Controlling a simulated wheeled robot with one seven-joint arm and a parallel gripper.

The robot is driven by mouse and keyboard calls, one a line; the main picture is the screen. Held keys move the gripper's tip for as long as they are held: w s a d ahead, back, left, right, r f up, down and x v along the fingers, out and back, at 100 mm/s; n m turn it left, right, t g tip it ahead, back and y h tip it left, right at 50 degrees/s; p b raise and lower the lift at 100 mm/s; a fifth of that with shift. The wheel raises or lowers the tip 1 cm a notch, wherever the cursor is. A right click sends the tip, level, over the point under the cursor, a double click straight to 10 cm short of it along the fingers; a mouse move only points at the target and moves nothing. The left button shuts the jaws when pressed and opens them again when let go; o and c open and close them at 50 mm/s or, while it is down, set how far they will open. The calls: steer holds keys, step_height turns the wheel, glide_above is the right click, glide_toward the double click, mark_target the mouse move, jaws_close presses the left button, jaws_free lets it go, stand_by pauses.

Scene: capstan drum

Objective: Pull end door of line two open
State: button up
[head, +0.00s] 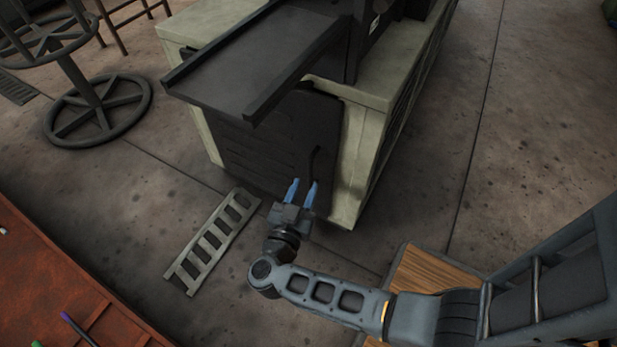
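A dark door panel (262,150) with faint horizontal louvres closes the near end of a pale green machine cabinet (390,60). A thin dark handle (314,162) stands upright near the door's right edge. My gripper (302,184) has two blue fingers with a gap between them, pointing up toward the handle. It appears just below the handle in the picture. I see nothing between the fingertips. Whether they touch the handle or the door cannot be told from this one view. The door looks shut against the cabinet.
A dark tray (250,65) juts out above the door. A pale slotted grate (212,240) lies on the floor left of my gripper. A dark wheeled stand (98,110) is at the upper left, a rust-red surface (50,280) at the lower left, and a wooden slatted piece (425,270) at the lower right.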

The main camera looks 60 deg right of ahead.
mark_target(310, 175)
steer(key=b+x, duration=0.1)
steer(key=x, duration=0.4)
steer(key=shift+w+d, duration=0.1)
steer(key=shift+d, duration=0.25)
steer(key=shift+c, duration=0.2)
jaws_close()
